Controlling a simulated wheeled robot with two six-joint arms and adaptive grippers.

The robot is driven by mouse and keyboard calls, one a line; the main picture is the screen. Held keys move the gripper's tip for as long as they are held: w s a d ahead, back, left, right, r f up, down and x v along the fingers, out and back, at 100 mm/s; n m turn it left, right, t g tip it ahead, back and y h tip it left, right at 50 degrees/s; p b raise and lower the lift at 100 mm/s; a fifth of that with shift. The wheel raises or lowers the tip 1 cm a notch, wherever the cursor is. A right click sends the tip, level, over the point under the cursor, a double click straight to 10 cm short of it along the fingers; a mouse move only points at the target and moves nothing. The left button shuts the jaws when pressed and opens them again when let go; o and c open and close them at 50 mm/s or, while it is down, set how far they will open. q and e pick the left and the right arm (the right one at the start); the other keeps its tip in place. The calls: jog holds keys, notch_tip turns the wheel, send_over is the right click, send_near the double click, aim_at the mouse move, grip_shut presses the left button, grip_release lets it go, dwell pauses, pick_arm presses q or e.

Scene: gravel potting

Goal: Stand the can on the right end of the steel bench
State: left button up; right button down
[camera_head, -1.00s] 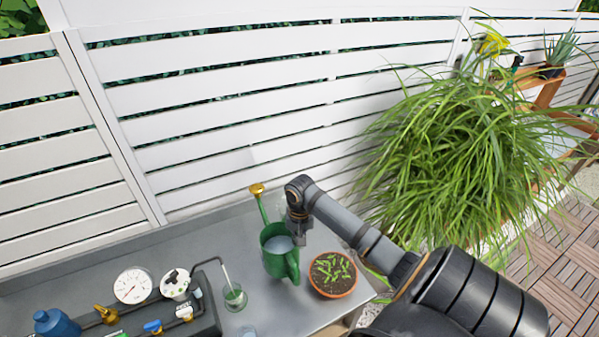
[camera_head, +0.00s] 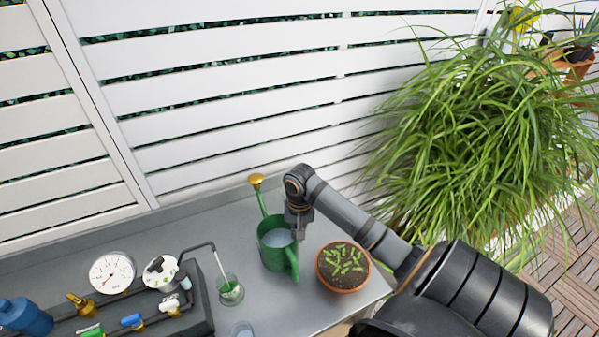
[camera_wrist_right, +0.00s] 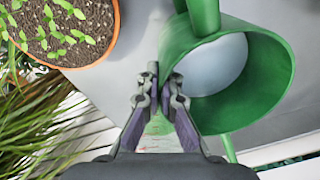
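The green watering can (camera_head: 273,250) stands upright on the grey steel bench (camera_head: 325,226), towards its right end, with pale liquid inside. Its brass rose points to the back left. My right gripper (camera_head: 300,236) is at the can's right rim, pointing down. In the right wrist view, the fingertips (camera_wrist_right: 163,82) are close together at the near edge of the can (camera_wrist_right: 270,85), one outside it and one overlapping the rim. I cannot tell whether they are closed on the wall. My left gripper is not in view.
A terracotta pot of seedlings (camera_head: 343,267) stands right of the can, near the bench's right edge. A glass with green contents (camera_head: 230,290) stands to the left, beside a gauge-and-valve rig (camera_head: 112,272). A slatted white fence is behind; a large grassy plant (camera_head: 470,150) is at right.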

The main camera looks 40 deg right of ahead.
jog(key=shift+s+a+r, duration=0.15)
jog(key=shift+a+r, duration=0.05)
jog(key=shift+a, duration=0.05)
jog(key=c, duration=2)
grip_release()
jog(key=shift+f, duration=0.2)
jog(key=o, duration=0.5)
jog(key=shift+s+r, duration=0.1)
jog(key=shift+s, duration=0.1)
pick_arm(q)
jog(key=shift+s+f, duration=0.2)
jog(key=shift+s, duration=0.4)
